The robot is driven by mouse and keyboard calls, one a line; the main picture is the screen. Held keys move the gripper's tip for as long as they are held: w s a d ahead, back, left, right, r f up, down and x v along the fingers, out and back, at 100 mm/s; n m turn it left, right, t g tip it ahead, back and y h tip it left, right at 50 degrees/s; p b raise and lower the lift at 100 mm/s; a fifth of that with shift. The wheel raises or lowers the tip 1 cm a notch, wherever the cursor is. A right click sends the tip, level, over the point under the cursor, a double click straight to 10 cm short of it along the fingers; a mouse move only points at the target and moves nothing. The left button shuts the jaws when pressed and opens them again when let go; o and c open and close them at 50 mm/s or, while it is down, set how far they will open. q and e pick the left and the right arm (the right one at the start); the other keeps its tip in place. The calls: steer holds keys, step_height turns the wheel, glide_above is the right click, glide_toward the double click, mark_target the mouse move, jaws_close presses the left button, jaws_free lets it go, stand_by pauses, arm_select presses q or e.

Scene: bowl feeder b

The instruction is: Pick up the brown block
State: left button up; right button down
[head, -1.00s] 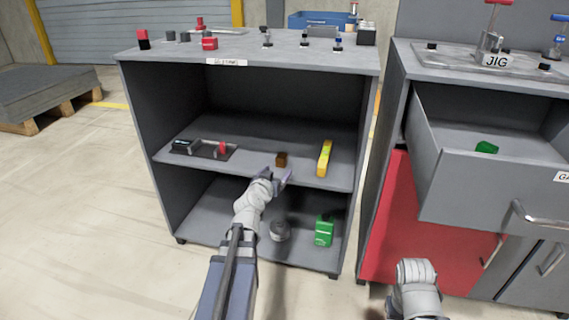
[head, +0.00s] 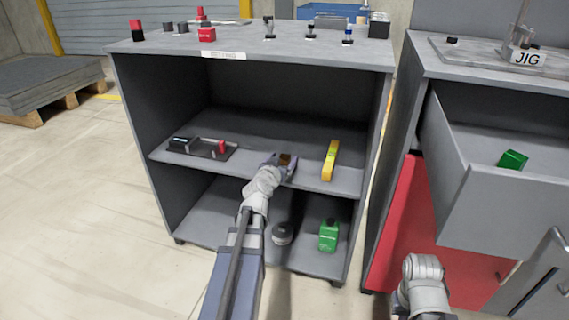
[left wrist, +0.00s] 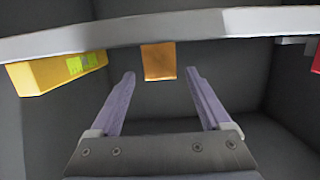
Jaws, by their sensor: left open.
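The brown block (head: 285,159) is on the middle shelf of the grey cabinet, near its front edge. It also shows in the left wrist view as an orange-brown block (left wrist: 158,62), lined up with the gap between the fingers. My left gripper (head: 280,163) is at the shelf edge, with its fingers open around the block's near side in the head view. In the left wrist view the open fingers (left wrist: 160,77) show space on both sides of the block and do not visibly touch it. My right arm is at the lower right, but its fingers are not visible.
A yellow level (head: 330,160) stands right of the block on the shelf (head: 252,140). A dark tray with a red item (head: 203,148) lies to the left. A green box (head: 328,235) is on the lower shelf. An open drawer (head: 510,190) holds a green block.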

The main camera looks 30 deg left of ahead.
mark_target(287, 155)
arm_select(q)
steer(key=x, duration=0.1)
steer(key=b+x, duration=0.1)
steer(key=x, duration=0.2)
steer(key=shift+w+a+f, duration=0.15)
steer(key=shift+w+f, duration=0.15)
steer(key=shift+f, duration=0.15)
steer(key=shift+w+a, duration=0.1)
steer(key=shift+w, duration=0.3)
steer(key=shift+s, duration=0.1)
steer(key=shift+c, duration=0.2)
jaws_close()
